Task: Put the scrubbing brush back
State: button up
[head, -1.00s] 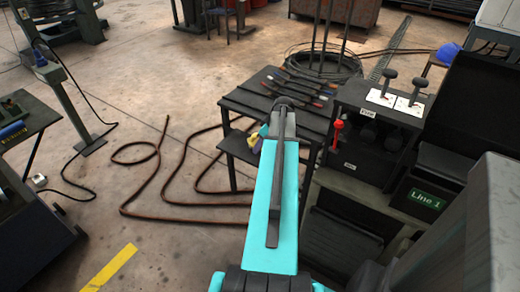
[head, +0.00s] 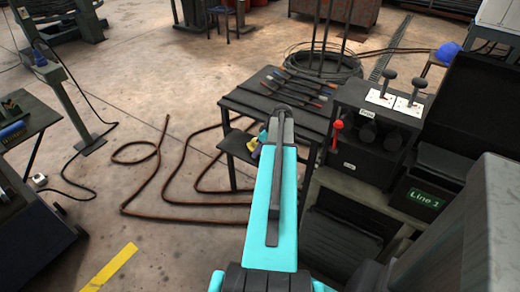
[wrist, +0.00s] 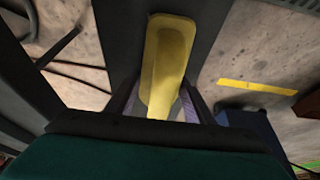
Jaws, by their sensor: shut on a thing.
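The scrubbing brush (wrist: 168,60) is a yellow block with a narrower yellow handle in the wrist view. My gripper (wrist: 160,98) is shut on its handle, one finger on each side. The brush is over a dark flat strip, and I cannot tell whether it touches it. In the head view, a small yellow part (head: 256,152) shows just left of my turquoise arm, by the lower shelf of the black table (head: 240,102). My arm hides most of the gripper there.
Several tools with coloured handles (head: 300,87) lie on the table's top. A control console (head: 372,130) with levers and a red knob stands close on the right. A brown hose (head: 150,190) winds over the floor. Open floor is at left.

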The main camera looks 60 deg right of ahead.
jog(key=shift+f, duration=0.1)
jog(key=o, duration=1)
jog(key=shift+b+v, duration=0.55)
jog(key=shift+v, duration=5.5)
